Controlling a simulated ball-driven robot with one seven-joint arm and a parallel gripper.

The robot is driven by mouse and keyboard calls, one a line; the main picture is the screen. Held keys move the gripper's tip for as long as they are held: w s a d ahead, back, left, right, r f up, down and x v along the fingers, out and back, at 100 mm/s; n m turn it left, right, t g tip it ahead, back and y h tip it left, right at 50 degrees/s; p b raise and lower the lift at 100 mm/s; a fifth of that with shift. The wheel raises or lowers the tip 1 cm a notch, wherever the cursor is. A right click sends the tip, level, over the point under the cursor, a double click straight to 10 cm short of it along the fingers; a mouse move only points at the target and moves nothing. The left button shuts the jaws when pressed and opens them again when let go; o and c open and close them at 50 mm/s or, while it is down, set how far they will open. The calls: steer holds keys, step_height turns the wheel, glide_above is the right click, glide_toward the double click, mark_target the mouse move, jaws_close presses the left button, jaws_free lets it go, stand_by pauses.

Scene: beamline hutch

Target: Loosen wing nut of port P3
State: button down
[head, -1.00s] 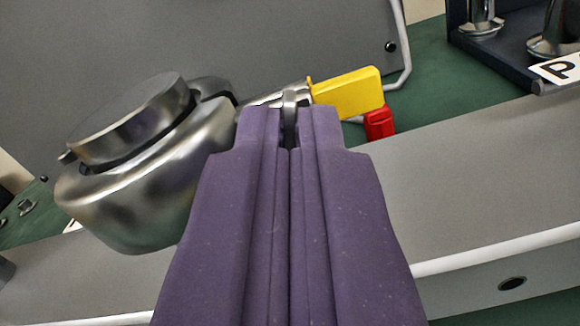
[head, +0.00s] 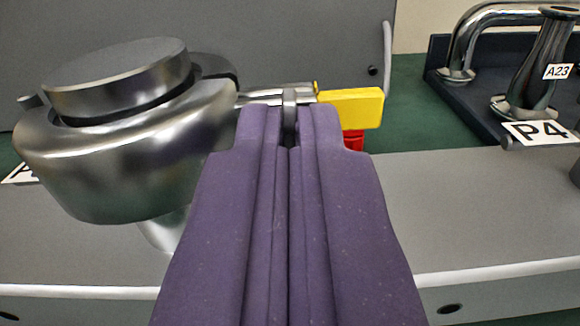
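A large polished metal port fitting (head: 120,165) with a thick round cap (head: 118,80) stands at left in the head view. A dark clamp (head: 212,70) wraps its right side, and a metal bolt (head: 262,96) runs right from it. A grey metal piece, apparently a wing of the wing nut (head: 289,108), shows on the bolt between my fingertips. My purple gripper (head: 289,125) is shut on it, with only a narrow gap between the fingers. The rest of the nut is hidden by the fingers. The port's label (head: 22,174) is mostly hidden, with only part of a "P" showing.
A yellow block (head: 352,108) and a red piece (head: 353,139) sit just right of the fingertips. A P4 label (head: 538,132) and a pipe tagged A23 (head: 535,75) stand at right. A grey panel (head: 300,40) rises behind; the grey ledge (head: 460,205) at right is largely bare.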

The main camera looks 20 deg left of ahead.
steer(key=c, duration=1.6)
jaws_free()
steer(key=shift+w, duration=0.1)
steer(key=p+v, duration=0.1)
steer(key=v, duration=0.6)
steer(key=shift+s+p, duration=0.4)
steer(key=shift+d, duration=0.1)
